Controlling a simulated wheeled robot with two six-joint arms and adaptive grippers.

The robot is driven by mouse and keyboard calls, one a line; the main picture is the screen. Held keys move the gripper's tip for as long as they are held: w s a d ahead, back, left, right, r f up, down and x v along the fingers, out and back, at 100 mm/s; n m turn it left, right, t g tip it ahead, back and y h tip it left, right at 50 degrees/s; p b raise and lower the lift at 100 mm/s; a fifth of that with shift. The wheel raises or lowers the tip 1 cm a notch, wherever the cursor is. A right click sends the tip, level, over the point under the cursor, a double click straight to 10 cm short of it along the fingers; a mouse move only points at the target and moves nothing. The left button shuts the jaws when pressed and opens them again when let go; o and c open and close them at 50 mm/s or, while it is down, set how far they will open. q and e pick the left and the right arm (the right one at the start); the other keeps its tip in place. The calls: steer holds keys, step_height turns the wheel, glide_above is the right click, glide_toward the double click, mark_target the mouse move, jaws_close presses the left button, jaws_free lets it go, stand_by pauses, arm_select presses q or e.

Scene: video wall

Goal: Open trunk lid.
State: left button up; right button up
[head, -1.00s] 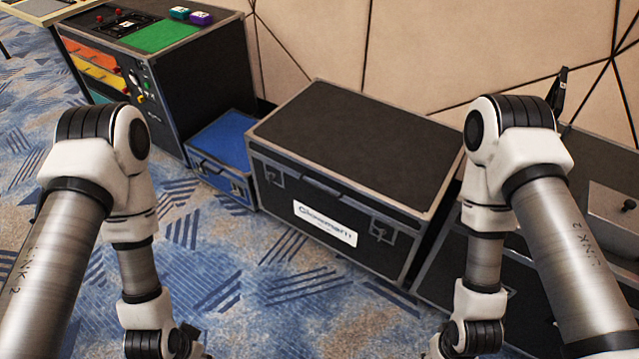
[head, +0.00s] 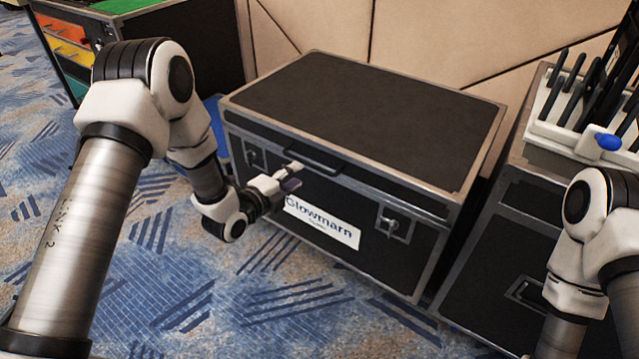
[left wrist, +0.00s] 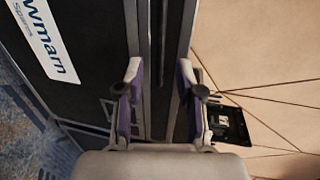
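The trunk (head: 420,190) is a black case with metal edges and a white "Glowmarn" label (head: 322,222) on its front. Its lid (head: 365,98) is closed flat. A dark handle (head: 318,161) sits on the front just under the lid, with a latch (head: 394,224) to the right and another to the left. My left gripper (head: 292,176) is in front of the trunk, beside the handle's left end. In the left wrist view its fingers (left wrist: 162,80) are apart, with the trunk's dark front and metal strips behind them; contact cannot be told. My right gripper is out of view.
At right, a second black case (head: 500,270) carries a white rack (head: 560,120) of dark upright rods, close to my right arm. A black cabinet (head: 190,50) and a blue case (head: 216,125) stand at left. A panelled wall is behind. Patterned carpet in front is clear.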

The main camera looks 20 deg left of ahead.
mark_target(311, 165)
arm_select(q)
steer(key=b+x, duration=0.2)
steer(key=x, duration=0.5)
steer(key=shift+w+d, duration=0.1)
steer(key=shift+w, duration=0.15)
jaws_close()
